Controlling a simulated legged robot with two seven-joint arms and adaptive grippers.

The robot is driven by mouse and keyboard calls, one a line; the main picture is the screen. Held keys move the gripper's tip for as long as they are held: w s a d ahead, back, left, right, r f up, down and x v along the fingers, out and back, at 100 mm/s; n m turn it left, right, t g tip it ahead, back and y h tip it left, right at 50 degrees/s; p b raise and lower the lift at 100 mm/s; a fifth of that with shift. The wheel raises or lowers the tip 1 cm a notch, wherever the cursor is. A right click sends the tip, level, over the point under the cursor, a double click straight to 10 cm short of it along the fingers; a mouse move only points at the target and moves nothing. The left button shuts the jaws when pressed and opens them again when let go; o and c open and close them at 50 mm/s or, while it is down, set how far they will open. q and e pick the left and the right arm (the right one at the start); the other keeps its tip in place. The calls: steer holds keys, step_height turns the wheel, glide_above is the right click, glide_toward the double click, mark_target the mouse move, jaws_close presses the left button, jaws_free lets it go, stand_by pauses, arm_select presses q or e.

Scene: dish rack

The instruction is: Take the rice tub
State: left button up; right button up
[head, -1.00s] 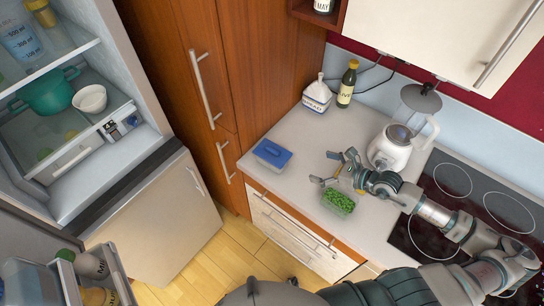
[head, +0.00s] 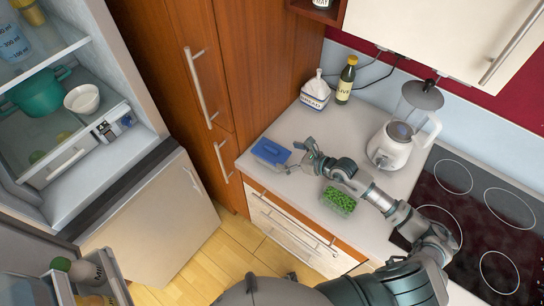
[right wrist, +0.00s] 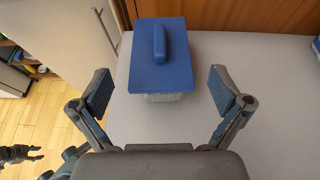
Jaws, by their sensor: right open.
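A tub with a blue lid and a raised blue handle (head: 270,151) stands on the counter near its left end. In the right wrist view the lid (right wrist: 150,65) is straight ahead, with a clear body holding pale contents under its near edge. My right gripper (head: 300,158) is open and empty just right of the tub. In the right wrist view its fingers (right wrist: 161,90) are spread wider than the tub, with the tub's near edge close to the gap between them. What seems to be my left gripper (right wrist: 20,154) shows small and dark in the right wrist view; its opening is unclear.
A clear tub of green peas (head: 339,200) stands under my right arm. The tall wooden cabinet (head: 183,90) borders the counter's left. The fridge (head: 60,120) is open.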

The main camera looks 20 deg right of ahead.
mark_target(277, 151)
steer(key=shift+w+a+f, duration=0.1)
steer(key=shift+w+a, duration=0.3)
steer(key=shift+a, duration=0.15)
steer(key=p+x, duration=0.1)
steer(key=x, duration=0.2)
steer(key=shift+w+a+f, duration=0.1)
steer(key=shift+w, duration=0.3)
steer(key=shift+w+a+f, duration=0.2)
steer(key=shift+w+f, duration=0.05)
steer(key=shift+w, duration=0.1)
steer(key=shift+s, duration=0.1)
steer(key=shift+c, duration=0.3)
steer(key=c, duration=1.6)
